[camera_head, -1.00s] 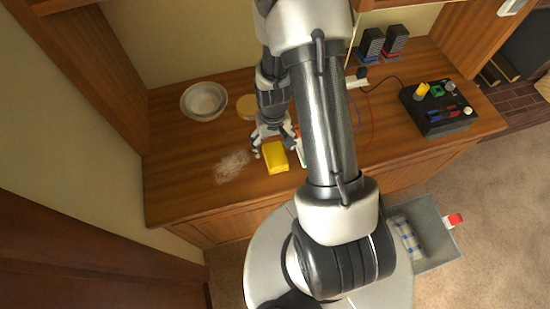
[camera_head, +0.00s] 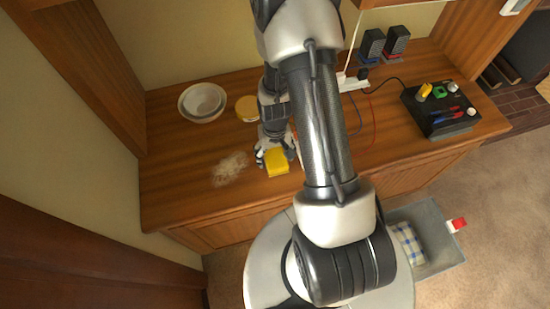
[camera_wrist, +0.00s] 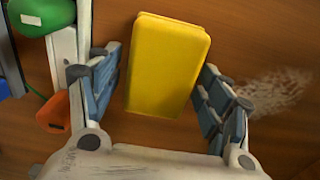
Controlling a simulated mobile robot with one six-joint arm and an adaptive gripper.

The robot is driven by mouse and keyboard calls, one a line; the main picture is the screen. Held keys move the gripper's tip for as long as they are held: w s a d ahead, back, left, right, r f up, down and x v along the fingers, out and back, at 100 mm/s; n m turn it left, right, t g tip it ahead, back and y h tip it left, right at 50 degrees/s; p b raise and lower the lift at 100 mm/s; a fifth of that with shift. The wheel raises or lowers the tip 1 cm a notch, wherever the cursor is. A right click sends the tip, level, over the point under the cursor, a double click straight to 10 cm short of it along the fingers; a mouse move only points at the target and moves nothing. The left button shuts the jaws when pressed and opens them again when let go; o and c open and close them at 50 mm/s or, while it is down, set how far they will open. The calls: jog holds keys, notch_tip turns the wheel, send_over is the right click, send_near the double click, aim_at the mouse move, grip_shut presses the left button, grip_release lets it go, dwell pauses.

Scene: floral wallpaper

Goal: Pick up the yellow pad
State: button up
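The yellow pad (camera_head: 277,163) is a bright rectangular block on the wooden counter (camera_head: 180,180). In the wrist view the yellow pad (camera_wrist: 167,65) lies between the two blue-grey fingers of my gripper (camera_wrist: 160,100). A gap shows on both sides of the pad, so the fingers are open around it and do not appear to grip it. In the head view my gripper (camera_head: 276,152) is at the pad's far edge, with the arm partly hiding the area to the right.
A whitish smear (camera_head: 229,168) lies left of the pad. Stacked white bowls (camera_head: 202,102) and a round yellow-tan item (camera_head: 247,108) stand behind. A green object (camera_wrist: 38,15) and an orange object (camera_wrist: 55,112) lie close beside one finger. A black box (camera_head: 440,110) sits right.

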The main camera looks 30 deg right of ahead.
aim_at(275, 155)
jog(key=c, duration=0.9)
jog(key=shift+r, duration=0.1)
notch_tip(275, 155, up, 20)
jog(key=p, duration=0.6)
jog(key=shift+p, duration=0.3)
